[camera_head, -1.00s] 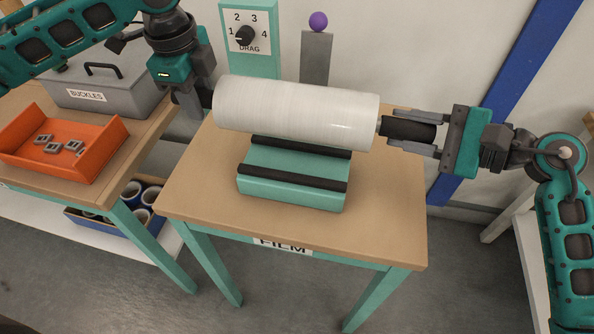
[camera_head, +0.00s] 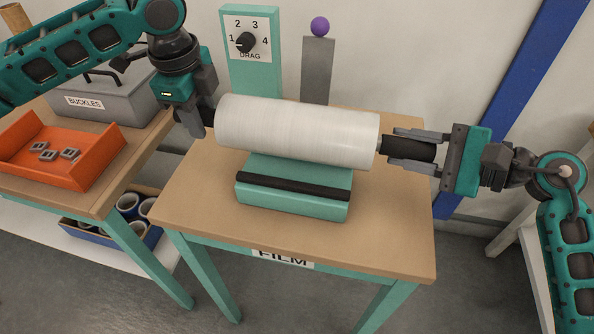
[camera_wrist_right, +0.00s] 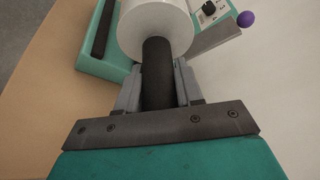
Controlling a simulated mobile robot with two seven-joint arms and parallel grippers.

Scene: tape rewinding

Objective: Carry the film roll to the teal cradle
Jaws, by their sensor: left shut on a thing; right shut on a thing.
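The white film roll (camera_head: 297,132) lies level, left to right, over the back part of the teal cradle (camera_head: 290,205). It hides the cradle's rear black strip; the front strip (camera_head: 293,186) shows. I cannot tell whether the roll touches the cradle. My left gripper (camera_head: 203,115) is shut on the roll's left black handle, mostly hidden by the fingers. My right gripper (camera_head: 400,147) is shut on the right black handle (camera_head: 408,149). In the right wrist view, the handle (camera_wrist_right: 158,75) lies between the fingers, with the roll's white end (camera_wrist_right: 155,25) beyond.
The cradle stands on the wooden FILM table (camera_head: 390,235). Behind it are a teal DRAG dial panel (camera_head: 250,50) and a grey post (camera_head: 317,70) with a purple ball (camera_head: 320,26). At left are an orange tray (camera_head: 80,170) and a grey BUCKLES box (camera_head: 110,98).

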